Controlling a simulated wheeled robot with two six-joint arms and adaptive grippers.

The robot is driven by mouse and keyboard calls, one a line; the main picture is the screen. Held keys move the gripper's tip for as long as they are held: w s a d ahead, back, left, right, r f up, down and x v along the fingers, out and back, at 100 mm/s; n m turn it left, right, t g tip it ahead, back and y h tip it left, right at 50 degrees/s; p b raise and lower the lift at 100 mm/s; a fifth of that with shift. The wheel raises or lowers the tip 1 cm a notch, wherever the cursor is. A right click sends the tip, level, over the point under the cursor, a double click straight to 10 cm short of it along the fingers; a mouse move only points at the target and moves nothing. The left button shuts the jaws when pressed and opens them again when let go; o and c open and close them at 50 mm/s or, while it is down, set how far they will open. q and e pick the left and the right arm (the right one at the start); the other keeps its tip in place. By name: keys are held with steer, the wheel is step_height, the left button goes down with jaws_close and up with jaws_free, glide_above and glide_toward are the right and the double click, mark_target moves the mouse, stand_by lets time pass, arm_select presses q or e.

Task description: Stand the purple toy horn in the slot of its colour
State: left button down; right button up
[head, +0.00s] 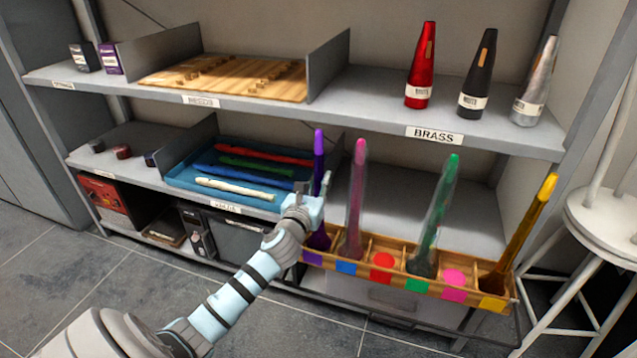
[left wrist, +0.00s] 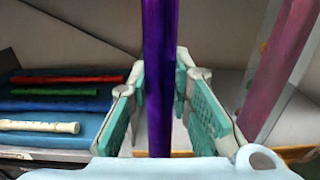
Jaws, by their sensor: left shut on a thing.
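The purple toy horn (head: 319,150) is long, thin and upright, with its dark flared end (head: 319,240) down. My left gripper (head: 317,190) is shut around its middle; in the left wrist view the horn (left wrist: 160,70) stands between the teal finger pads (left wrist: 160,112). The wooden slotted rack (head: 395,278) has coloured marks along its front. The horn's flared end is at the leftmost slot, marked purple (head: 313,257). I cannot tell whether it rests on the slot's floor. My right gripper is not in view.
A pink horn (head: 357,190) stands close to the right, at the blue-marked slot. A green horn (head: 440,210) and a yellow horn (head: 530,225) lean in the rack. A blue tray (head: 180,182) of recorders lies left. The upper shelf (head: 370,110) overhangs behind.

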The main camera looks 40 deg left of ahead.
arm_select(q)
steer(key=shift+f, duration=0.4)
steer(key=c, duration=1.4)
jaws_free()
steer(key=v, duration=1.2)
